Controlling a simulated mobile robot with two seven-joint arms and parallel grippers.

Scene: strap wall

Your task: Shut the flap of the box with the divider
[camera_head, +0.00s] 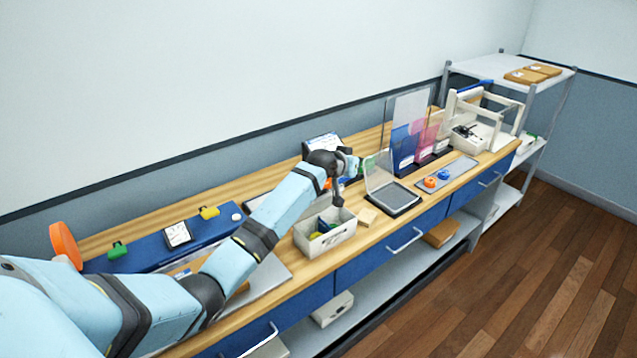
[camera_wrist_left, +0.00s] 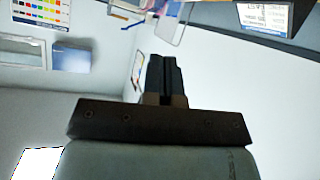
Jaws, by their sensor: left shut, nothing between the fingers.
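A light-coloured open box (camera_head: 345,232) stands on the wooden worktop, with yellow, green and blue things inside; a divider in it is hard to make out. Farther right, a shallow dark-based case (camera_head: 393,200) has a clear lid (camera_head: 379,170) standing up. I cannot tell for sure which one the task's box with the divider is. My left arm reaches across the worktop. My left gripper (camera_head: 338,199) is just behind and above the light box, partly hidden by my wrist. In the left wrist view its dark fingers (camera_wrist_left: 162,72) are shut and empty.
A blue case (camera_head: 150,252) lies along the left. Clear, blue and pink upright panels (camera_head: 404,148) and a white frame (camera_head: 487,110) stand farther right. Blue drawers (camera_head: 390,250) front the bench.

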